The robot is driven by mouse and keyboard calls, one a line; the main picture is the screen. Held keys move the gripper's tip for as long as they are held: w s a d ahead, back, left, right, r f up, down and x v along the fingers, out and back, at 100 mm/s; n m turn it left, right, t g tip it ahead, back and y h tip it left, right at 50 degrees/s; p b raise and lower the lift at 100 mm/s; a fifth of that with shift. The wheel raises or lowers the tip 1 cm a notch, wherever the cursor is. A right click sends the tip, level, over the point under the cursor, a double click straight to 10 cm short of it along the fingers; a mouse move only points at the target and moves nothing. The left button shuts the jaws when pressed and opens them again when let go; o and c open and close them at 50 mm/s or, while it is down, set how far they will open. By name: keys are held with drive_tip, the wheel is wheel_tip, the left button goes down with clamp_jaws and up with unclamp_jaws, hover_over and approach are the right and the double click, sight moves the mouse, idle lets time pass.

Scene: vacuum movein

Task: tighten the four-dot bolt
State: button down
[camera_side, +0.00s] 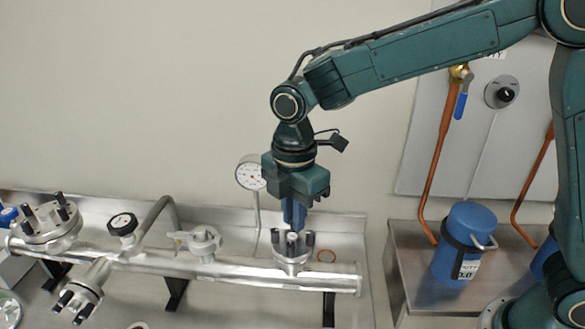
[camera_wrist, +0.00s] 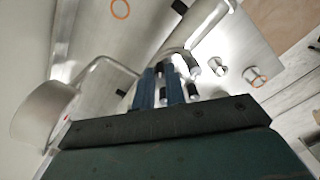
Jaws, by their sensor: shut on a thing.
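My gripper (camera_side: 294,222) points straight down over the small flange (camera_side: 292,261) near the right end of the steel pipe. Its blue fingers also show in the wrist view (camera_wrist: 161,84), close together. They are shut on what looks like one of the flange's bolts, largely hidden between them. Other dark upright bolts stand around the flange, one at its right side (camera_side: 309,239); some also show beside the fingers in the wrist view (camera_wrist: 193,91). The dot marks are too small to read, so I cannot tell which bolt has four dots.
A round dial gauge (camera_side: 250,173) stands just behind and left of my gripper. A valve handle (camera_side: 203,241), a black-faced gauge (camera_side: 123,224) and a larger bolted flange (camera_side: 48,226) are further left. A blue canister (camera_side: 466,242) stands on the right bench. An orange ring (camera_side: 327,256) lies behind the pipe.

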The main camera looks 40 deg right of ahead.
drive_tip(key=shift+m, duration=0.3)
drive_tip(key=c, duration=1.4)
unclamp_jaws()
drive_tip(key=shift+c, duration=0.2)
drive_tip(key=shift+r, duration=0.15)
wheel_tip(320, 180, up, 14)
drive_tip(key=shift+f, duration=0.2)
